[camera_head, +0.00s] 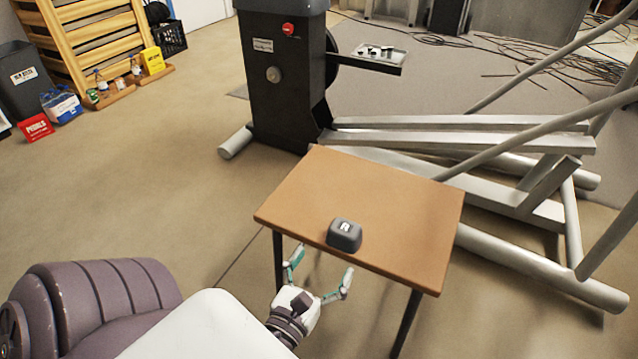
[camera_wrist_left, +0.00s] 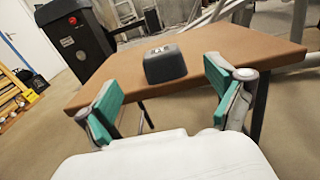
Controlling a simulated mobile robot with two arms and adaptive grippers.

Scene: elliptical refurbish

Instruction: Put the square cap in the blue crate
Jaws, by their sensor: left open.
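The square cap (camera_head: 344,235) is a dark grey block with rounded edges and a white mark on top. It sits near the front edge of a small brown table (camera_head: 390,196). It also shows in the left wrist view (camera_wrist_left: 165,64), beyond and between the fingers. My left gripper (camera_head: 321,266) is open and empty, just in front of the table edge, with its green-padded fingers spread toward the cap and apart from it. My right gripper is out of view.
A dark machine (camera_head: 280,75) with long grey metal beams (camera_head: 460,140) stands behind and right of the table. The floor between is clear.

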